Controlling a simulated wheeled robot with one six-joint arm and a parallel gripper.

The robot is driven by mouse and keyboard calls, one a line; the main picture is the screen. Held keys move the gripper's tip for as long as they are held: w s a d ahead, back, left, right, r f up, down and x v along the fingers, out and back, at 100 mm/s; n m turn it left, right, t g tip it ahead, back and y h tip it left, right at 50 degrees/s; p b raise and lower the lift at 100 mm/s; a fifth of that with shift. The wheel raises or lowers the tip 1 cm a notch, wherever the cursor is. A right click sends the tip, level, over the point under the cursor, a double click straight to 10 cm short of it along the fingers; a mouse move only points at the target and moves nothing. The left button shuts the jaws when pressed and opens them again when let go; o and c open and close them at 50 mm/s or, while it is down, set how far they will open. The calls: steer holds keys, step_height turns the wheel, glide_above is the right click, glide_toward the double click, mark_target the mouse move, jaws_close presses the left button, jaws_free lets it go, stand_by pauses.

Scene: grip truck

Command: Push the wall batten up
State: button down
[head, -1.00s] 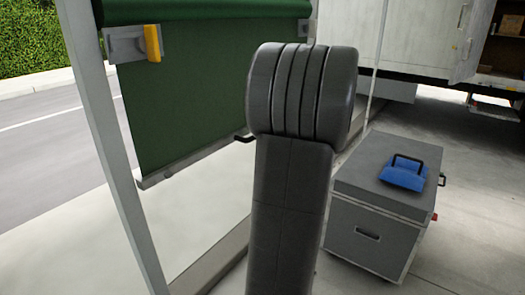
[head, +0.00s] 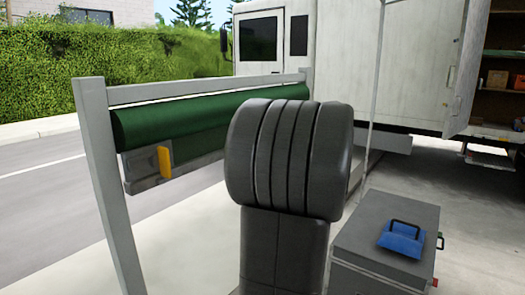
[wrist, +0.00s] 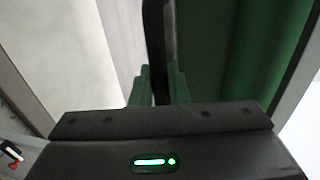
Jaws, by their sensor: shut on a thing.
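The grey wall batten (head: 200,166) is high in the head view, close under the green cloth roll (head: 175,122), with only a short strip of green cloth between them. Its right part is hidden behind my arm. In the wrist view the batten (wrist: 122,35) is a pale strip left of the green cloth (wrist: 205,55). My gripper (wrist: 160,88) is shut on a black handle (wrist: 154,35) beside the batten. The gripper is hidden behind my arm in the head view. A yellow latch (head: 165,160) on a grey plate (head: 138,172) is at the batten's left end.
A pale frame post (head: 112,200) stands at the left, joined to a top rail (head: 200,87). A grey case (head: 385,232) with a blue, black-handled object (head: 403,240) stands at right. A white truck (head: 415,65) is behind. Open pavement lies right of the case.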

steer(key=shift+r, duration=0.45)
steer(key=c, duration=1.5)
jaws_free()
steer(key=shift+f, duration=0.1)
steer(key=shift+d+f, duration=0.1)
steer(key=shift+s+d, duration=0.15)
steer(key=shift+d, duration=0.1)
steer(key=b+v, duration=0.1)
steer(key=v, duration=1.2)
steer(key=shift+b, duration=0.35)
steer(key=shift+a, duration=0.1)
